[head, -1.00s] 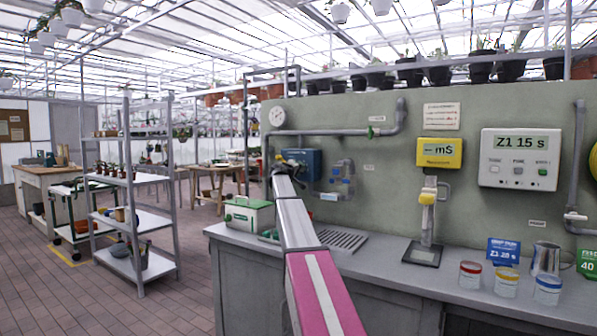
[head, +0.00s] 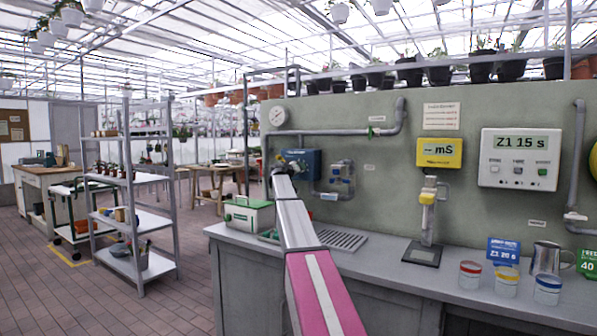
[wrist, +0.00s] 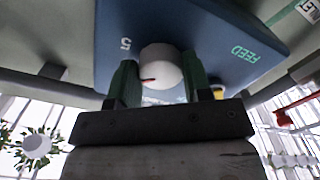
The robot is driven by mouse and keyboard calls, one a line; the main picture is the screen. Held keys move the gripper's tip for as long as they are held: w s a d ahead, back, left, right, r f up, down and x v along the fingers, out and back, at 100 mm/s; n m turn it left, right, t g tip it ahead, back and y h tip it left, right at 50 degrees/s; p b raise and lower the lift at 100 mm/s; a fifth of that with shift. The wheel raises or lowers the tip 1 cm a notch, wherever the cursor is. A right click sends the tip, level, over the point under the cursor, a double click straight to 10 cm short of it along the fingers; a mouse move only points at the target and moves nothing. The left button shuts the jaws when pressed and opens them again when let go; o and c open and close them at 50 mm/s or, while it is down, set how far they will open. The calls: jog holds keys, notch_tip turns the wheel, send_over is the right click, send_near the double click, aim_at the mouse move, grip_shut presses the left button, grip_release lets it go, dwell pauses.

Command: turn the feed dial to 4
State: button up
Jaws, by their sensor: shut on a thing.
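The feed dial (wrist: 163,60) is a round white knob with a red pointer mark on the blue feed box (wrist: 225,30), which is lettered FEED. In the wrist view the red mark lies at the knob's lower left. A numeral that looks like 5 shows left of the knob; other numerals are hidden or unreadable. My gripper (wrist: 160,74) has its two green fingers on either side of the knob, shut on it. In the head view the blue feed box (head: 303,160) is on the wall, with my arm's end at its lower left covering the dial.
A metal shelf (head: 150,222) stands to the left.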

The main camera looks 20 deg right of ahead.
jog(key=shift+m, duration=1.2)
jog(key=o, duration=0.9)
jog(key=shift+a, duration=0.1)
jog(key=v, duration=1)
jog(key=shift+s+a, duration=0.25)
jog(key=shift+s, duration=0.05)
